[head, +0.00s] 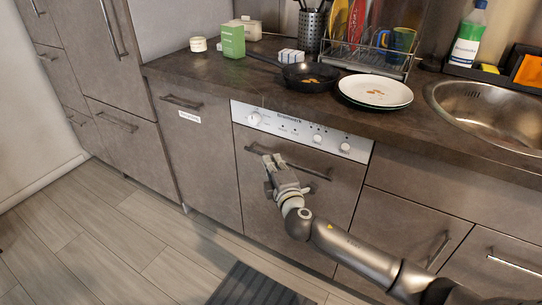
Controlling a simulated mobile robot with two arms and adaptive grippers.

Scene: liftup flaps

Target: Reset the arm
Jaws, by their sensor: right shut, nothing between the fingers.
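My right arm (355,250) comes in from the lower right and reaches across the front of the dishwasher (318,195). My right gripper (273,161) is shut and empty. In the picture its fingertips lie close to the left part of the dishwasher's bar handle (312,172); I cannot tell whether they touch it. The dishwasher door is closed, with a white control panel (300,130) above it. My left gripper and left arm are not in view.
The countertop (210,68) holds a black pan (308,78), white plates (375,92), a green box (231,41), a dish rack (372,60) and a sink (490,108). Drawers with handles (440,250) stand at right. The wooden floor (110,240) at left is clear; a dark mat (258,287) lies in front.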

